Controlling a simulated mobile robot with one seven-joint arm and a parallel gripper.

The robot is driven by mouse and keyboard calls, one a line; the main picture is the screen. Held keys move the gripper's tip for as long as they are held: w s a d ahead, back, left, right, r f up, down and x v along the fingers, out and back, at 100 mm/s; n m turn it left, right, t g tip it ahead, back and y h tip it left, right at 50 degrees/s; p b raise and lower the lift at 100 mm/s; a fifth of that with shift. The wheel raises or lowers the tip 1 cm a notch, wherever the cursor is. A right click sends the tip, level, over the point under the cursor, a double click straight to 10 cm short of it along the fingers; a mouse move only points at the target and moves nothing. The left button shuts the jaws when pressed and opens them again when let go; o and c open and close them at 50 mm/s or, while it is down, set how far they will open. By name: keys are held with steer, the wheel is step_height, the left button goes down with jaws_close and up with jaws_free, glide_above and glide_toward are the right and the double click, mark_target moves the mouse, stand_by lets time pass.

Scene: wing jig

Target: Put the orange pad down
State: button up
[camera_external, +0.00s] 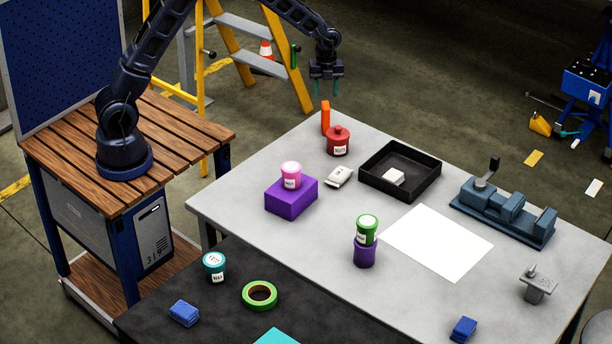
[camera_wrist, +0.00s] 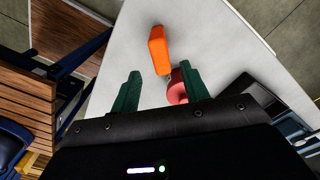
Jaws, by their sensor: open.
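The orange pad (camera_external: 325,117) stands upright on its narrow side near the far left corner of the grey table, just behind a red lidded pot. In the wrist view the orange pad (camera_wrist: 158,50) is beyond my fingertips, apart from them. My gripper (camera_external: 327,88) is above the table's far corner, over the pad, with nothing between its fingers. The wrist view shows the two green fingers (camera_wrist: 162,82) spread wide. The red pot (camera_wrist: 177,88) partly shows between them, its lower part hidden by my gripper.
The red pot (camera_external: 338,141) is close to the pad. A black tray (camera_external: 372,180) with a white block in it, a white packet (camera_external: 340,176) and a purple block (camera_external: 291,203) bearing a pink pot stand nearby. A white sheet (camera_external: 437,242) lies nearer the front.

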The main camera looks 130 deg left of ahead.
steer(key=shift+r, duration=1.75)
steer(key=w+d+r+n+t, duration=0.1)
steer(key=w+d+r, duration=0.1)
steer(key=d+r, duration=0.65)
steer(key=w+d+r+n+y, duration=0.15)
steer(key=d+r, duration=0.25)
steer(key=d, duration=1)
steer(key=w+d+r+n+t, duration=0.1)
steer(key=w+d+r, duration=0.2)
steer(key=d+r, duration=0.55)
steer(key=s+d+r+n+t, duration=0.1)
steer(key=s+d, duration=0.2)
steer(key=d, duration=0.5)
steer(key=s+d+r+n, duration=0.1)
steer(key=s+d+n, duration=0.15)
steer(key=d, duration=0.65)
steer(key=s+d+f+n+t+h, duration=0.1)
steer(key=s+d+n, duration=0.1)
steer(key=s+d, duration=1)
steer(key=shift+s+f+t, duration=0.2)
steer(key=shift+s+t, duration=0.1)
steer(key=shift+s, duration=0.2)
